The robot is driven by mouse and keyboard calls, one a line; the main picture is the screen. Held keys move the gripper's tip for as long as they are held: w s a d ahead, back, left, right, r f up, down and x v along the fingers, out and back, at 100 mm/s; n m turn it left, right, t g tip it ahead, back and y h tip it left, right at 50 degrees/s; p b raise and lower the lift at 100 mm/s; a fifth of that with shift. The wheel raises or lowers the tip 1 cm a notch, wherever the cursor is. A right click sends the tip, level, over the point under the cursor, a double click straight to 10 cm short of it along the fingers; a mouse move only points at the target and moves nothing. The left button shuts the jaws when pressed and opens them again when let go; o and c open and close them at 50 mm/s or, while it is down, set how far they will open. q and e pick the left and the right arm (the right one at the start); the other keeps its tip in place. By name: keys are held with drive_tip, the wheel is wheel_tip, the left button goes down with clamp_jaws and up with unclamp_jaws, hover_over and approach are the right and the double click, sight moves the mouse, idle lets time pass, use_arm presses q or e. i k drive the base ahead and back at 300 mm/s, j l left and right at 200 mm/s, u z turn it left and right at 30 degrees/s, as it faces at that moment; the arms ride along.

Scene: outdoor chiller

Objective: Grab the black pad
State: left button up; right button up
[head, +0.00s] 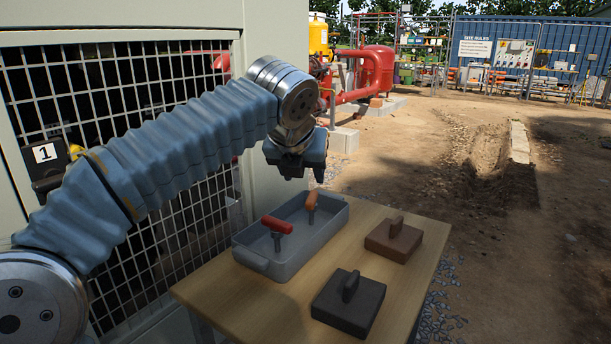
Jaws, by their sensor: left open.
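The black pad (345,306) is a dark square block with an upright handle on top. It lies near the front of the wooden table (230,296), in front of a similar brown pad (393,242). My left gripper (299,176) is above the table's back edge, over the far end of the grey tray, and points down. It is open and apart from the black pad, up and to its left in the picture. Nothing shows between its fingers. My right gripper is not in view.
A grey tray (264,262) on the table holds a red-handled tool (277,226) and an orange-handled tool (311,203). A metal mesh cabinet (183,218) stands close on the left. Dirt ground is open to the right.

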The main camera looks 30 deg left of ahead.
sight(350, 303)
drive_tip(key=l+u, duration=0.25)
drive_tip(key=l, duration=0.15)
drive_tip(key=k+l+u, duration=0.25)
drive_tip(key=l+u, duration=0.25)
drive_tip(key=l, duration=0.25)
drive_tip(key=k+l+u, duration=0.25)
drive_tip(key=i+l, duration=0.05)
drive_tip(key=l, duration=0.05)
